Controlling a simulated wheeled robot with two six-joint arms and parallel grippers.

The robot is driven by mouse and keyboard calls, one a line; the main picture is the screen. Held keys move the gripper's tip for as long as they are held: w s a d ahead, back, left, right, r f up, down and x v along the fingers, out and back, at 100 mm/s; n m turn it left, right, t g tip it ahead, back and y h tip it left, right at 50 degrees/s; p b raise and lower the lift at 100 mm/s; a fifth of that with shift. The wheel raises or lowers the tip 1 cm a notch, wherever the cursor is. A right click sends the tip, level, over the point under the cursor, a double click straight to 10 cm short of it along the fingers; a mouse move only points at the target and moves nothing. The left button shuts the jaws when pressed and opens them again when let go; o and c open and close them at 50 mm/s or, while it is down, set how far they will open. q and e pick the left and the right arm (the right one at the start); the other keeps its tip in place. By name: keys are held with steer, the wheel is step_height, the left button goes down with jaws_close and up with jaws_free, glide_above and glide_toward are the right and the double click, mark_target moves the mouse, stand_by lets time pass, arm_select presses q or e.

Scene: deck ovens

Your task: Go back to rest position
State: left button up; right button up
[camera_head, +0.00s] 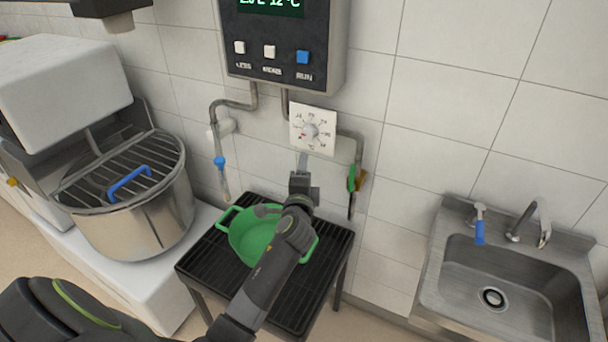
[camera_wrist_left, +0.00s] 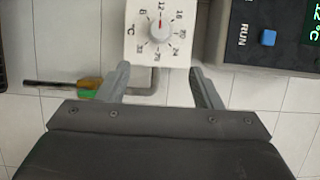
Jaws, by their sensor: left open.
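My left gripper (camera_head: 302,163) reaches up from the lower left in the head view, just below a white temperature dial plate (camera_head: 313,130) on the tiled wall. In the left wrist view my left gripper (camera_wrist_left: 158,82) has its two fingers spread apart with nothing between them. The dial knob (camera_wrist_left: 159,31) lies beyond the fingertips, apart from them as far as I can tell. My right gripper is in neither view.
A green two-handled tub (camera_head: 250,238) sits on a black slatted stand (camera_head: 330,262) under my left arm. A control box (camera_head: 283,45) hangs above the dial. A steel mixer bowl (camera_head: 140,222) stands left, a steel sink (camera_head: 455,275) right.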

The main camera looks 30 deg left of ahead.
arm_select(q)
steer(key=s+a+f+n+g, duration=0.2)
steer(key=s+f+n+g, duration=0.3)
steer(key=s, duration=0.5)
steer(key=s+a+f+n+g, duration=0.2)
steer(key=s+f+n, duration=0.2)
steer(key=s+f, duration=0.45)
steer(key=s+d+n+g+h, duration=0.3)
steer(key=s, duration=0.8)
steer(key=s+d+n+g+h, duration=0.2)
steer(key=s+g, duration=0.1)
steer(key=s, duration=0.8)
step_height(320, 180, down, 25)
steer(key=w+a+g+b, duration=0.1)
steer(key=a, duration=0.1)
steer(key=s+d+f+g+h+b, duration=0.1)
steer(key=s+f, duration=1.4)
steer(key=f, duration=0.3)
steer(key=shift+d+f, duration=0.15)
steer(key=shift+d, duration=0.25)
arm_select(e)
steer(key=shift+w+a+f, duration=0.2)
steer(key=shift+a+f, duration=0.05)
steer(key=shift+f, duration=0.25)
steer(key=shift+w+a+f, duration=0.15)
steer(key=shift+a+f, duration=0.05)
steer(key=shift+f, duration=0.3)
